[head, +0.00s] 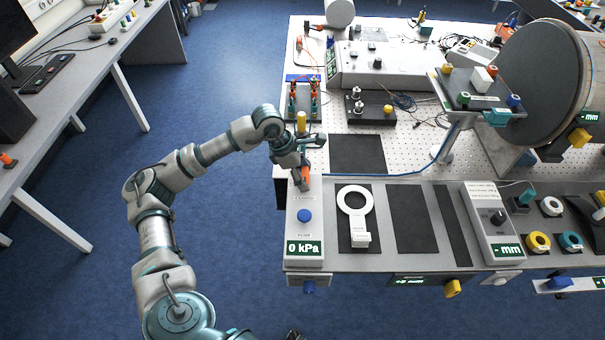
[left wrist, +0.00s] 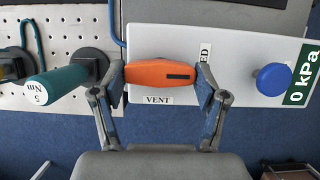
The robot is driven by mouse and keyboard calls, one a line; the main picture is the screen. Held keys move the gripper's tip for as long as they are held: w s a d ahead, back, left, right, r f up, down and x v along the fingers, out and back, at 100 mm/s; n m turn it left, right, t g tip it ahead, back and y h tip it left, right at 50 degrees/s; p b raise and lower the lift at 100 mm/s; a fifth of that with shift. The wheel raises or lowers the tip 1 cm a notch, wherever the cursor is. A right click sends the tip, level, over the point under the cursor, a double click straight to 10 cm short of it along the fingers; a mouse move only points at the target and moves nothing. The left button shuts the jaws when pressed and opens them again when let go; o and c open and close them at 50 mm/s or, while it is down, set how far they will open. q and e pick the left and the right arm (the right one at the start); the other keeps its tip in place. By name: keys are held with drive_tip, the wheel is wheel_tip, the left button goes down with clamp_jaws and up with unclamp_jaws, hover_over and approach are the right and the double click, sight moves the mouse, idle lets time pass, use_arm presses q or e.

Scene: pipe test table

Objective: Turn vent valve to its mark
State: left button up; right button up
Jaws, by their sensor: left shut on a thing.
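The vent valve is an orange bar handle (left wrist: 150,72) on a white panel (left wrist: 235,50), above a "VENT" label (left wrist: 158,100). It lies nearly straight across the left wrist view, with a dark stripe toward its right end. My left gripper (left wrist: 165,85) is shut on it, one finger at each end. A vertical label (left wrist: 205,52) ending in "ED" is partly hidden by the right finger. In the head view the orange handle (head: 305,175) shows below my left gripper (head: 301,168), at the panel's far end. My right gripper is not clearly seen.
A blue knob (head: 304,216) and a "0 kPa" display (head: 304,248) are on the same panel. A green "5 Nm" handle (left wrist: 55,83) stands close beside the left finger. A white ring-shaped tool (head: 355,205) lies on a dark mat to the right.

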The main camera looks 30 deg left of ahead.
drive_tip(key=shift+w, duration=0.2)
use_arm(q)
drive_tip(key=shift+w, duration=0.1)
drive_tip(key=o, duration=1.1)
drive_tip(key=shift+o, duration=0.3)
drive_tip(key=shift+w+f, duration=0.1)
use_arm(e)
drive_tip(key=shift+w+r, duration=0.15)
drive_tip(key=shift+w, duration=0.4)
use_arm(q)
drive_tip(key=shift+a+r, duration=0.1)
drive_tip(key=shift+r, duration=0.15)
drive_tip(key=v, duration=1.1)
drive_tip(key=shift+r, duration=0.25)
use_arm(e)
drive_tip(key=shift+s, duration=0.4)
use_arm(q)
drive_tip(key=shift+f, duration=0.1)
